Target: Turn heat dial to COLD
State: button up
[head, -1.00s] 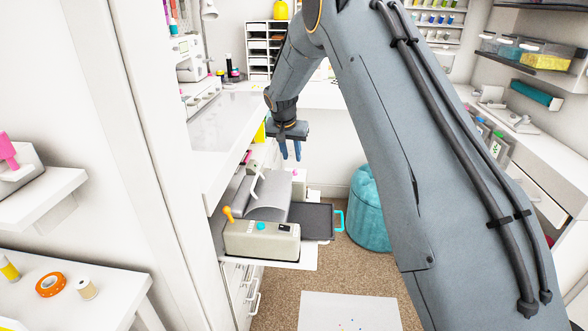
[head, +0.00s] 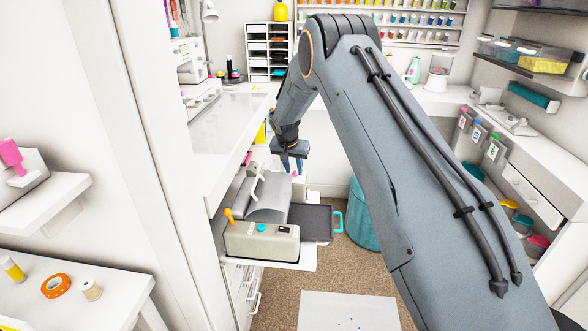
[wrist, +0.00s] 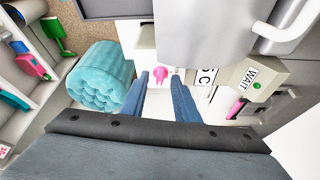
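A grey machine (head: 262,240) with a roller sits on the pulled-out shelf at the left. A pink dial (wrist: 161,73) shows on the machine's far side in the wrist view, next to white labels (wrist: 205,75), one reading C. Its exact pointing direction is too small to tell. In the head view only a little pink (head: 294,173) shows by my gripper. My gripper (head: 292,165) points down above that side of the machine. In the wrist view its two blue fingers (wrist: 157,80) are apart, with the dial between and just beyond their tips. Contact cannot be told.
A WAIT label (wrist: 252,77) with a green light is on the machine. An orange lever (head: 229,214) and teal knob (head: 261,227) are on its near side. A dark tray (head: 312,222) with a teal handle extends right. A teal pouf (head: 361,218) stands on the carpet.

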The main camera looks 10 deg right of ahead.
grip_shut()
